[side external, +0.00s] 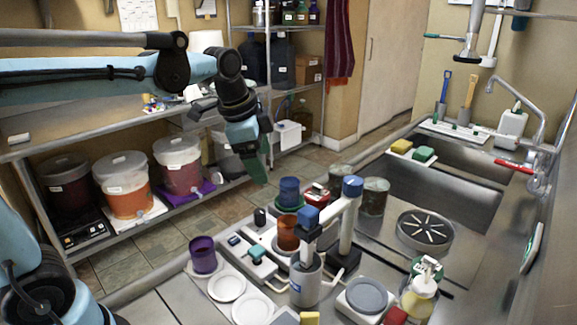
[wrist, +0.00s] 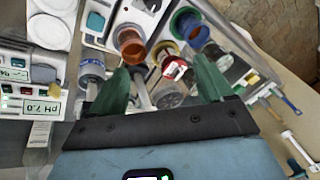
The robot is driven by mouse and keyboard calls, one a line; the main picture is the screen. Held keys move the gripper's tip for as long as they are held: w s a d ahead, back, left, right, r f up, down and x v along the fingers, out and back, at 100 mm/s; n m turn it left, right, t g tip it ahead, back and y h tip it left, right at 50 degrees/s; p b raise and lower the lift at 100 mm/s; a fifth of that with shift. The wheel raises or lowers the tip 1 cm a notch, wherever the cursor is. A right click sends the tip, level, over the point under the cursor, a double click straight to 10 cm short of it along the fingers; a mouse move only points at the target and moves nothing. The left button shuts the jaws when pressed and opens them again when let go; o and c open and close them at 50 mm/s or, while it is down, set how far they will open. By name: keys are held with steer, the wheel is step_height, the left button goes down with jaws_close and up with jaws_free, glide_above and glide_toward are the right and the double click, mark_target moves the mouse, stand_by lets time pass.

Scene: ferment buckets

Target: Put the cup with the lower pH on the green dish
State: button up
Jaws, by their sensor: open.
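A blue cup (side external: 289,188) stands at the back of the counter with a green rim, apparently the green dish (side external: 278,206), beneath it. The wrist view also shows the blue cup (wrist: 194,30). An orange-brown cup (side external: 288,234) stands nearer, partly hidden by a blue-capped post; it also shows in the wrist view (wrist: 130,42). A purple cup (side external: 204,257) stands at the counter's left on a pale dish. My gripper (side external: 257,165) is open and empty, above and apart from the cups. Its green fingers (wrist: 160,88) frame the bench in the wrist view.
White dishes (side external: 227,287) lie at front left. Blue-capped posts (side external: 352,187), jars (side external: 375,197) and a soap bottle (side external: 421,290) crowd the counter. A sink (side external: 440,190) is behind right.

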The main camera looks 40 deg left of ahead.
steer(key=s+d+f+n+t, duration=0.1)
steer(key=s+f+n+t, duration=0.2)
steer(key=s+f+n, duration=0.4)
steer(key=s+n, duration=0.2)
steer(key=s, duration=0.1)
steer(key=shift+d+n, duration=0.3)
steer(key=shift+d, duration=0.1)
stand_by(0.5)
